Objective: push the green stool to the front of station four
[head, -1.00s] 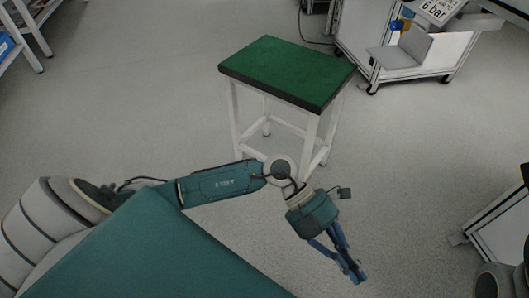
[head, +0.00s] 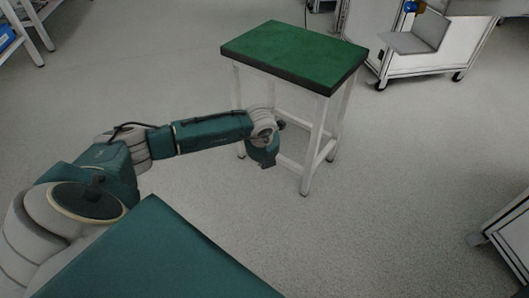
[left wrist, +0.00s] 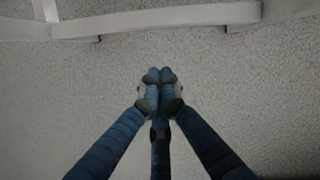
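The green stool (head: 295,55) has a green top with a dark edge and white legs joined by low rails. It stands upright on the grey floor, ahead of my left arm. My left wrist is at the stool's near side in the head view, overlapping a leg; I cannot tell whether it touches. The left gripper's fingers are hidden in the head view. In the left wrist view my left gripper (left wrist: 159,75) has its fingertips together with nothing between them. White stool rails (left wrist: 160,20) cross the top of that view, beyond the fingertips. My right gripper is not in view.
A white wheeled station (head: 425,45) with a grey seat-like bracket stands at the back right. Another white unit (head: 508,232) is at the right edge. A white shelf (head: 35,25) is at the upper left. Floor right of the stool is clear.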

